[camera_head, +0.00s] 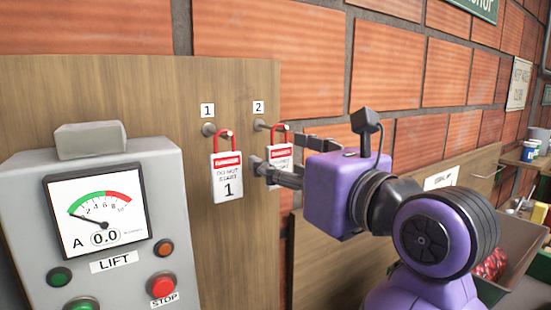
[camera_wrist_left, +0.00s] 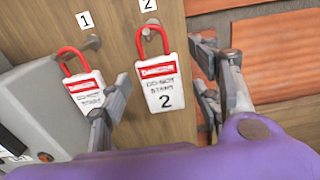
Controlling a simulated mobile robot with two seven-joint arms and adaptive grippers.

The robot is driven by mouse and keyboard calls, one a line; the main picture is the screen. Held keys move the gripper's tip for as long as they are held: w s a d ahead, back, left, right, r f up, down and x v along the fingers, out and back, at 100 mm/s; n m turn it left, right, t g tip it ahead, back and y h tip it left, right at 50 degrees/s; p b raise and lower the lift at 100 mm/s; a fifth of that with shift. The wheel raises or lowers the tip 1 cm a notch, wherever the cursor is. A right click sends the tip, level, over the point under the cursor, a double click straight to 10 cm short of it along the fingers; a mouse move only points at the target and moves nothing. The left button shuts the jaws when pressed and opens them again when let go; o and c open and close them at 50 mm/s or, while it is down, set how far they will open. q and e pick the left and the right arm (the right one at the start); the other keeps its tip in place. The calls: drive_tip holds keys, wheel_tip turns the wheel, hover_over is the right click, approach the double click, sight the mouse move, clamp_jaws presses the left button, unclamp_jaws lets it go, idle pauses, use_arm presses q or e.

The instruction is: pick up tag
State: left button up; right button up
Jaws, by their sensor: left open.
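Two white lockout tags with red headers and red loops hang on pegs on a wooden panel. Tag 1 (camera_head: 228,178) hangs on the left peg; it also shows in the left wrist view (camera_wrist_left: 84,92). Tag 2 (camera_head: 284,153) hangs on the right peg and faces the left wrist view (camera_wrist_left: 160,88). My left gripper (camera_head: 278,149) is open at tag 2. In the left wrist view, tag 2 lies between the two fingers, with one finger on each side. In the head view, the near finger partly covers tag 2. I cannot tell whether the fingers touch it. My right gripper is not in view.
A grey lift control box (camera_head: 100,215) with a gauge and buttons stands close on the left. The wooden panel (camera_head: 150,90) is right behind the tags. A brick wall (camera_head: 385,75) runs to the right. A bin (camera_head: 510,275) and shelf items are at the far right.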

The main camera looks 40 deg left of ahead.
use_arm(q)
drive_tip(key=shift+w+a, duration=0.15)
drive_tip(key=shift+a, duration=0.4)
drive_tip(key=shift+d, duration=0.15)
drive_tip(key=c, duration=1.1)
drive_tip(key=shift+r, duration=0.55)
drive_tip(key=b+v, duration=0.3)
drive_tip(key=v, duration=1.5)
